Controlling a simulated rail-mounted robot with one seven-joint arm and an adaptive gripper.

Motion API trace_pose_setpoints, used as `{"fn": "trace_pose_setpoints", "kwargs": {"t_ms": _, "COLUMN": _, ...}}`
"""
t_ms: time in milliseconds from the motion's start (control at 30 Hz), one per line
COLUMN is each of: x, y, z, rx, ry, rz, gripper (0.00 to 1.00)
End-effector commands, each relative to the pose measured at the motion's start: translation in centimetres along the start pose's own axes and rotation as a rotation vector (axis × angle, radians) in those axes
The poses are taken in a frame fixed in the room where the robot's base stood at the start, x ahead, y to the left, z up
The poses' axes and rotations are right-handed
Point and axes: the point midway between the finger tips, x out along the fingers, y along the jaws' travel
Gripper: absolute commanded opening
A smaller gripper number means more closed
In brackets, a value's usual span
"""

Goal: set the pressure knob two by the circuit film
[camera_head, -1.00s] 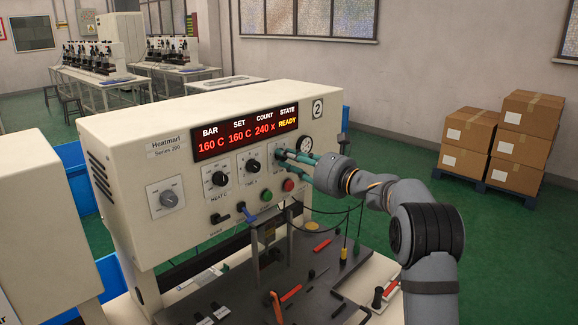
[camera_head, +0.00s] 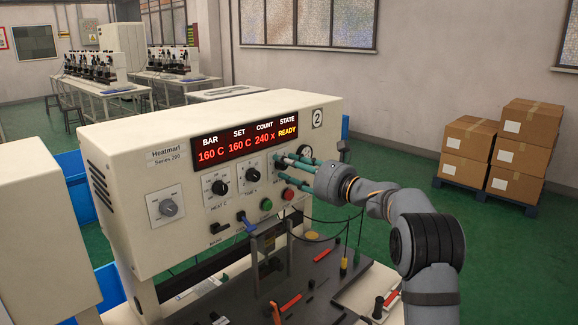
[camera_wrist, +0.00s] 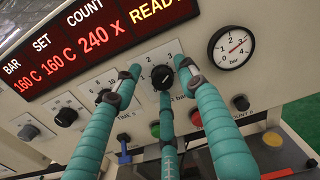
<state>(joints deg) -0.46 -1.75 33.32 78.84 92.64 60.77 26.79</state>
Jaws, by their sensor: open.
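The panel (camera_head: 130,190) of a cream Heatmari machine carries several dials. In the wrist view a black knob (camera_wrist: 162,77) with a white pointer sits on a scale marked 1, 2 and 3, beside a round bar gauge (camera_wrist: 231,47). My gripper (camera_wrist: 161,80), with three teal fingers, is open, its fingers spread around this knob. Whether they touch it I cannot tell. In the head view my gripper (camera_head: 281,169) reaches the panel from the right and largely hides that knob. No circuit film can be made out for sure.
The display (camera_head: 245,143) reads 160 C, 160 C, 240 x, READY. Two other black knobs (camera_head: 220,187) (camera_head: 252,174) sit to the left. A green button (camera_head: 266,205), red button (camera_head: 288,194) and blue lever (camera_head: 246,220) are below. Loose tools lie on the dark bench top (camera_head: 250,305).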

Motion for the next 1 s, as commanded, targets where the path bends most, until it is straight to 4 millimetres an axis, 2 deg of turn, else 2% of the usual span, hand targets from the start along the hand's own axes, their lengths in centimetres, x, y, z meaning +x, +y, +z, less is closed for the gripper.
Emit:
{"fn": "trace_pose_setpoints", "kwargs": {"t_ms": 133, "x": -0.2, "y": 0.0, "z": -0.1, "rx": 0.0, "ry": 0.002, "rz": 0.0, "gripper": 0.41}}
{"fn": "trace_pose_setpoints", "kwargs": {"t_ms": 267, "x": -1.6, "y": -0.1, "z": -0.2, "rx": 0.001, "ry": 0.004, "rz": -0.001, "gripper": 0.41}}
{"fn": "trace_pose_setpoints", "kwargs": {"t_ms": 700, "x": -10.2, "y": -0.1, "z": -0.1, "rx": 0.0, "ry": 0.002, "rz": -0.002, "gripper": 0.41}}
{"fn": "trace_pose_setpoints", "kwargs": {"t_ms": 833, "x": -11.5, "y": -0.1, "z": 0.0, "rx": 0.0, "ry": 0.001, "rz": -0.001, "gripper": 0.41}}
{"fn": "trace_pose_setpoints", "kwargs": {"t_ms": 1000, "x": -12.1, "y": 0.0, "z": 0.0, "rx": 0.0, "ry": 0.0, "rz": 0.0, "gripper": 0.41}}
